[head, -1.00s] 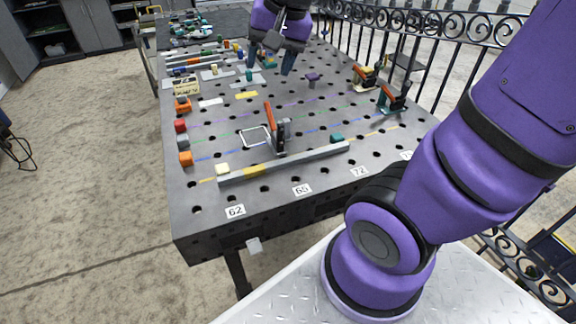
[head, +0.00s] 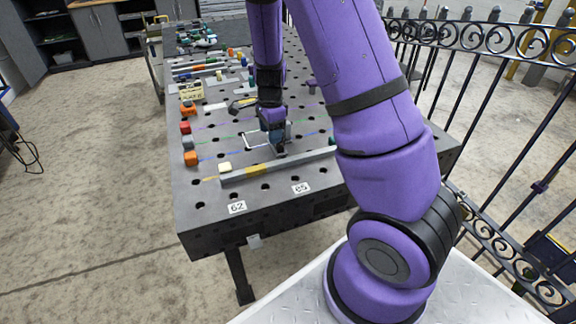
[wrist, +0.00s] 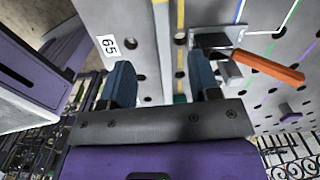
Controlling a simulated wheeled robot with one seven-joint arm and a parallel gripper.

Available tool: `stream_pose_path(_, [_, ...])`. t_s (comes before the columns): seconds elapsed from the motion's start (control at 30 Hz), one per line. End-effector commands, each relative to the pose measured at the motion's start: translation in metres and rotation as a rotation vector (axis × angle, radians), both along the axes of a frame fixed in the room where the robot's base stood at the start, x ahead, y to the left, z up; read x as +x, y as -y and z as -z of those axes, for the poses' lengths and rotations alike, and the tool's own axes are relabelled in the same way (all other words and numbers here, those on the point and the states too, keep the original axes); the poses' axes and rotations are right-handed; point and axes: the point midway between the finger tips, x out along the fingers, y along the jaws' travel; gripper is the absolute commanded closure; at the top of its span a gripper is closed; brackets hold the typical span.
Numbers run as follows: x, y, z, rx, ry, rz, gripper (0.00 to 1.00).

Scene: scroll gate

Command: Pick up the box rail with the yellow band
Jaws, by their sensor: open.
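The box rail (head: 300,163) is a long grey bar lying along the near part of the table. Its yellow band (head: 256,169) shows left of its middle in the head view. In the wrist view the rail (wrist: 163,50) runs up the picture between my two blue fingers. My gripper (wrist: 163,82) is open, with one finger on each side of the rail's line, and nothing is held. In the head view my gripper (head: 279,136) is low over the table near the rail; its exact height above it is hard to tell.
A toggle clamp with an orange handle (wrist: 268,66) stands close beside my right finger in the wrist view. Orange and red blocks (head: 191,158) line the left edge. My arm hides the table's right side.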

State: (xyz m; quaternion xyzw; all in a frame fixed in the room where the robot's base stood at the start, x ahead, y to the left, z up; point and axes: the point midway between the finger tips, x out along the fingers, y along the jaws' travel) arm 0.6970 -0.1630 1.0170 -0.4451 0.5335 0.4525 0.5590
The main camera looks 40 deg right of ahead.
Motion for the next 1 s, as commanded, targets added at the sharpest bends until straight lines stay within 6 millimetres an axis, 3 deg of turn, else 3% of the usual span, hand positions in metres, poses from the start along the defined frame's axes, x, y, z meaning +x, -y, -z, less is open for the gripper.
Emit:
stream_pose_path(0.1, [0.002,0.007,0.017,-0.022,-0.019,0.058,0.44])
stream_pose_path(0.23, [0.003,0.011,0.026,-0.031,-0.023,0.086,0.44])
stream_pose_path(0.53, [0.002,0.012,0.067,-0.03,-0.026,0.089,0.44])
stream_pose_path(0.83, [0.003,0.012,0.088,-0.031,-0.024,0.087,0.44])
stream_pose_path(1.0, [0.003,0.015,0.112,-0.029,-0.025,0.088,0.44])
